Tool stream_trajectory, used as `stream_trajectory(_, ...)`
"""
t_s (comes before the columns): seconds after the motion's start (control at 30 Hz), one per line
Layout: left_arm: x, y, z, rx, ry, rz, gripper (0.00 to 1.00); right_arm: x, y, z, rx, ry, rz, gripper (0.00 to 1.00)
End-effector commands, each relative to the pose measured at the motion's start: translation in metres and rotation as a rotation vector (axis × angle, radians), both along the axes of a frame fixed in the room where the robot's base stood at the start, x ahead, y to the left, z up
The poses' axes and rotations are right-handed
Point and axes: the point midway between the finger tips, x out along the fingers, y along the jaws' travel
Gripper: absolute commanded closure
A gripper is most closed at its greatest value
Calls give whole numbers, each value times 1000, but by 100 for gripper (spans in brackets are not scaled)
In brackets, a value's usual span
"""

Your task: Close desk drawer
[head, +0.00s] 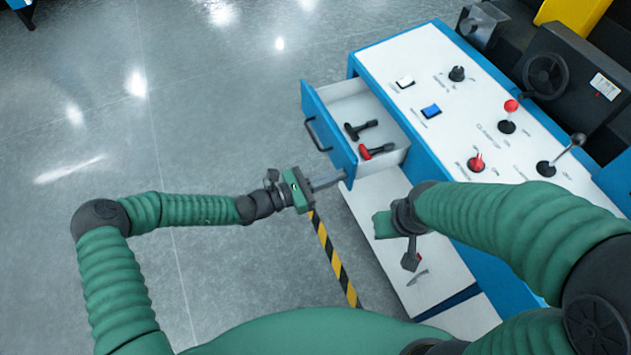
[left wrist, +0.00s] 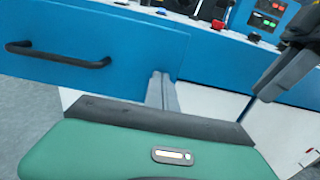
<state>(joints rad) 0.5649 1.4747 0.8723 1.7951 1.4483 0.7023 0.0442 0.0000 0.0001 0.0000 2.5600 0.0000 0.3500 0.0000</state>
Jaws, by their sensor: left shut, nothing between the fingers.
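The desk drawer (head: 335,125) is pulled out from the left side of the desk. It has a blue front with a black handle (head: 317,135), and a black tool and a red-and-black tool lie inside. My left gripper (head: 340,179) is shut and empty, with its fingertips at the lower right end of the drawer front; I cannot tell whether they touch. The left wrist view shows the blue front (left wrist: 125,65) close ahead, the handle (left wrist: 60,55) to the left and the shut fingers (left wrist: 162,90) near its right end.
A black handwheel (head: 544,75) stands at the back right. A yellow-black striped floor line (head: 335,260) runs beside the cabinet. The grey floor to the left is clear.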

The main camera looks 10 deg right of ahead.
Motion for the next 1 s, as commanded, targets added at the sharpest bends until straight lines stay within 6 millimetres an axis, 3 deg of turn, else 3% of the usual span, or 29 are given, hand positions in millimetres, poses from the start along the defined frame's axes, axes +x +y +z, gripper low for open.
stream_trajectory(0.2,17,-58,-1,-2,0,-3,100,0,0,-2,0,0,0,82)
stream_trajectory(0.5,38,-122,-2,-2,-2,-2,100,0,0,-15,0,0,0,82)
stream_trajectory(0.7,47,-146,-1,-1,-1,-1,100,0,0,-21,0,0,0,82)
stream_trajectory(1.0,51,-158,1,-2,0,0,100,0,0,-23,0,0,0,82)
